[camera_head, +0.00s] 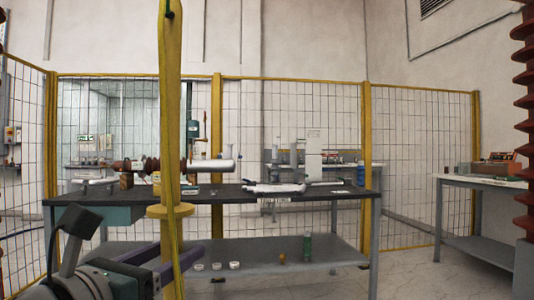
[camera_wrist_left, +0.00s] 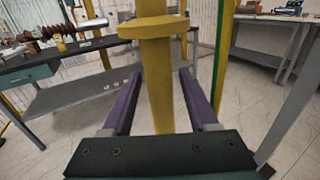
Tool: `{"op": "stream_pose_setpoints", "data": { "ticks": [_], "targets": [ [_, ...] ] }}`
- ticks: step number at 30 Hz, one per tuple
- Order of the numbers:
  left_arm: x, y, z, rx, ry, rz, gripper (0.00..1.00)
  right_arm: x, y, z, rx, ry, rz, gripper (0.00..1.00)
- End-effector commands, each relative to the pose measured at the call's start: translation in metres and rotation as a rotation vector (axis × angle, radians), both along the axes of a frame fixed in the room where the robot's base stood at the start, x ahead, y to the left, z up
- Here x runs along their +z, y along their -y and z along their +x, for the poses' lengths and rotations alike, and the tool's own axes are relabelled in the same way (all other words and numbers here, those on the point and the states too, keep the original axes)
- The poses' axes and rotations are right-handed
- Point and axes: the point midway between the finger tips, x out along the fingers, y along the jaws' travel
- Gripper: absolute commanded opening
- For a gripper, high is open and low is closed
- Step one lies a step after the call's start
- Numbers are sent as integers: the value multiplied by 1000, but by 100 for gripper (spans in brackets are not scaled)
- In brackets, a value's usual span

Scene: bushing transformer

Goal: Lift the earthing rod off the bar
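The earthing rod (camera_head: 170,110) is a tall yellow pole with a disc-shaped collar, upright close in front of me in the head view. A dark piece shows near its top at the picture's upper edge. I cannot make out the bar it hangs on. In the left wrist view the rod (camera_wrist_left: 158,75) runs down between the purple fingers of my left gripper (camera_wrist_left: 158,85), with its collar just beyond them. Gaps show on both sides, so the gripper is open around the rod. In the head view my left gripper (camera_head: 172,262) is at the lower left, below the collar. My right gripper is out of view.
A dark-topped workbench (camera_head: 330,195) with parts on it stands behind the rod. A yellow-framed mesh fence (camera_head: 420,130) runs behind it. A second bench (camera_head: 470,181) is at the right. A ribbed red-brown insulator (camera_head: 524,140) stands at the right edge.

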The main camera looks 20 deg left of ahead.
Motion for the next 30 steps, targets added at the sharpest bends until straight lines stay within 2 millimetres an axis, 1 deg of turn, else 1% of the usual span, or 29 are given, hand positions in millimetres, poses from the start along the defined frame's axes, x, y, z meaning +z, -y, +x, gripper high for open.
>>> {"op": "stream_pose_setpoints", "data": {
  "ticks": [1,2,15,30],
  "targets": [
    [0,0,0,0,0,0,53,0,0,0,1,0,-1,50],
    [0,0,0,0,0,0,50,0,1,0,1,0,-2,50],
    [0,0,0,0,0,0,0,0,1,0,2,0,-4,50],
    [2,0,0,-1,4,0,0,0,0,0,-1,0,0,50]
  ]
}}
